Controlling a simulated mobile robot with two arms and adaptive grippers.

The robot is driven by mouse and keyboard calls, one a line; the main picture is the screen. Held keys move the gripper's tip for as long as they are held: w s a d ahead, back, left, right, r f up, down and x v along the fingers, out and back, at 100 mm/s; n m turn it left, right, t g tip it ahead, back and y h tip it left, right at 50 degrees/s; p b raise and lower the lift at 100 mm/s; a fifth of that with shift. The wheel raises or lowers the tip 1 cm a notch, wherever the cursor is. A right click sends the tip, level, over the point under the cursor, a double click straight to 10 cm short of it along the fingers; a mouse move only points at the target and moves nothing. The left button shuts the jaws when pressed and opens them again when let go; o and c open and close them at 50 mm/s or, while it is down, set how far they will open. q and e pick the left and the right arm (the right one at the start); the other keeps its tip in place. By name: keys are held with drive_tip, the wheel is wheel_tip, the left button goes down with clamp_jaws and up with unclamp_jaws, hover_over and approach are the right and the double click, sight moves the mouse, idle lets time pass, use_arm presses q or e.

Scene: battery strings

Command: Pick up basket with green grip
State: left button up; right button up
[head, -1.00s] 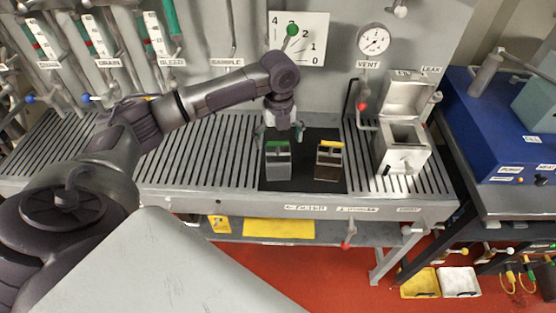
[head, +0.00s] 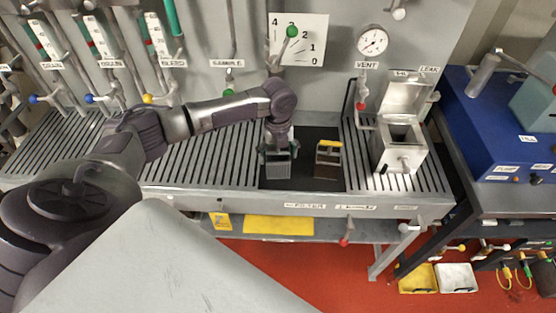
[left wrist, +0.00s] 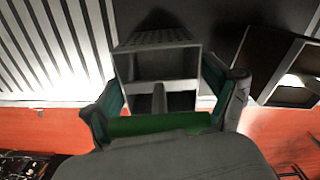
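The grey basket with the green grip (left wrist: 160,125) stands on the dark mat in the head view (head: 278,170), where my gripper hides its grip. My left gripper (head: 279,152) is directly over it, pointing down. In the left wrist view its two teal-lined fingers are wide apart, one at each side of the basket, with the green grip between them near the palm. I cannot tell whether the fingers touch the basket. My right gripper is not in view.
A second basket with a yellow grip (head: 328,158) stands just to the right; it also shows in the left wrist view (left wrist: 285,65). An open-lidded metal box (head: 400,150) is farther right. Slatted bench top (head: 205,155) is clear on the left. A wall with valves and a gauge (head: 372,40) stands behind.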

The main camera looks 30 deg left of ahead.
use_arm(q)
drive_tip(key=shift+s+f, duration=0.1)
drive_tip(key=shift+s, duration=0.05)
drive_tip(key=c, duration=0.6)
